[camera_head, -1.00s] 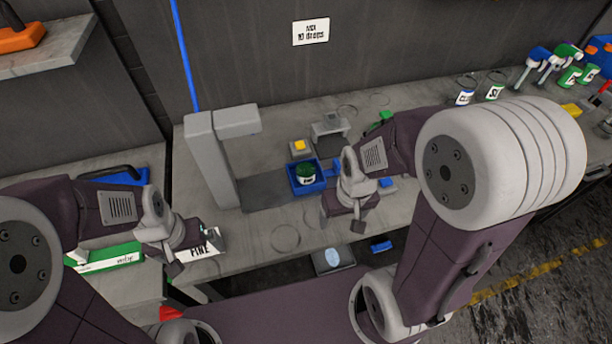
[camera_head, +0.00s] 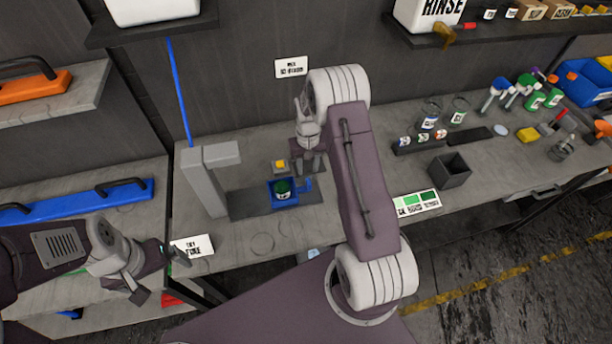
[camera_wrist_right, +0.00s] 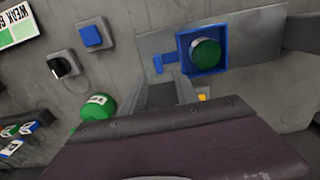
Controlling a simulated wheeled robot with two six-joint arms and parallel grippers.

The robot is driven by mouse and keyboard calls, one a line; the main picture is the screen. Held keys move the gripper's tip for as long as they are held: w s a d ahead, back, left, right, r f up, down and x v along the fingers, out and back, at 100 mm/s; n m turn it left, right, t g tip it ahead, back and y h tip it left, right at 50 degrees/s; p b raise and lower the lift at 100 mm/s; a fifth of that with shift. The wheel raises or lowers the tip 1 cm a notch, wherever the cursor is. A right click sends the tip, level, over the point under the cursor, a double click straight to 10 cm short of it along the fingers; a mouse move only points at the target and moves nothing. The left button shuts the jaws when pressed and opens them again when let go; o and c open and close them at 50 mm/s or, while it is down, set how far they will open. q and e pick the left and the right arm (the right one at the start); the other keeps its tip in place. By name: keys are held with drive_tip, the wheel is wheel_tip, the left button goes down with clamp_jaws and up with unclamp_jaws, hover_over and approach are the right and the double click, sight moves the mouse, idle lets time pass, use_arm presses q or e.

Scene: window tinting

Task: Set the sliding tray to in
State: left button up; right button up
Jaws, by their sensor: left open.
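The sliding tray (camera_head: 284,203) is a small blue square box with a blue handle (camera_head: 308,184) on its right side. My right gripper (camera_head: 310,166) hangs open just behind and right of the tray, apart from the handle. My left gripper (camera_head: 158,273) is open and empty at the lower left, by a white sign.
A grey post (camera_head: 206,185) with an overhanging arm stands at the plate's left end. A yellow button (camera_head: 280,164) is behind the tray. A dark open box (camera_head: 450,170) and a green sample card (camera_head: 416,203) lie to the right. Bare bench lies in front of the tray.

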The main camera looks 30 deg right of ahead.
sight(308, 181)
wheel_tip(308, 181, down, 8)
drive_tip(key=p, duration=0.3)
drive_tip(key=shift+s+d+f, duration=0.15)
drive_tip(key=shift+f, duration=0.35)
drive_tip(key=shift+c, duration=0.3)
drive_tip(key=c, duration=0.5)
clamp_jaws()
drive_tip(key=shift+r, duration=0.1)
